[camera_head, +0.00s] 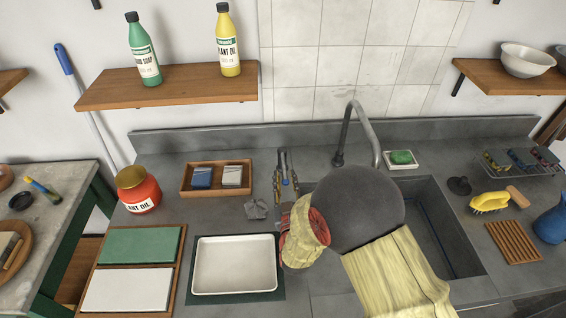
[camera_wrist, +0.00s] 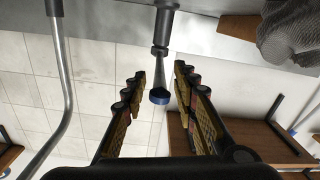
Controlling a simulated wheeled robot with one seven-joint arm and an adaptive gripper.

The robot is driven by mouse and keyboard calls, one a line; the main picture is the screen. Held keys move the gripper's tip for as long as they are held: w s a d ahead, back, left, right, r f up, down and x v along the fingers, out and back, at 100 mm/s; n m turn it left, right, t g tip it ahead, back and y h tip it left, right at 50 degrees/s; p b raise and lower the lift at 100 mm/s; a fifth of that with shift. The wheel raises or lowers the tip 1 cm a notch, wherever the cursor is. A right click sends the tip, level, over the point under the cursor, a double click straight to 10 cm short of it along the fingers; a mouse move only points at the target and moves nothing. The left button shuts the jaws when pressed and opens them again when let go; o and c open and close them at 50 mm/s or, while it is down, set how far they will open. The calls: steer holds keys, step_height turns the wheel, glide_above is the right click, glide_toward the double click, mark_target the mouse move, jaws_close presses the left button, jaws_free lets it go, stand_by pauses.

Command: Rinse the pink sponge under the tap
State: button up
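The grey curved tap (camera_head: 372,130) rises behind the sink (camera_head: 455,245); its pipe also shows at the left of the wrist view (camera_wrist: 62,70). I see no pink sponge in either view; my arm hides much of the sink. No water shows, but the spout's end is hidden. My gripper (camera_head: 286,178) is over the counter left of the sink.
A wooden box (camera_head: 183,192) is behind. A green block on a white dish (camera_head: 401,166), a black plug (camera_head: 459,186) and a yellow brush (camera_head: 490,203) are right.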

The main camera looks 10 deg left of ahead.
mark_target(282, 154)
steer(key=b+x, duration=0.1)
steer(key=x, duration=0.6)
steer(key=shift+w+a, duration=0.1)
steer(key=shift+c, duration=0.2)
jaws_close()
stand_by(0.7)
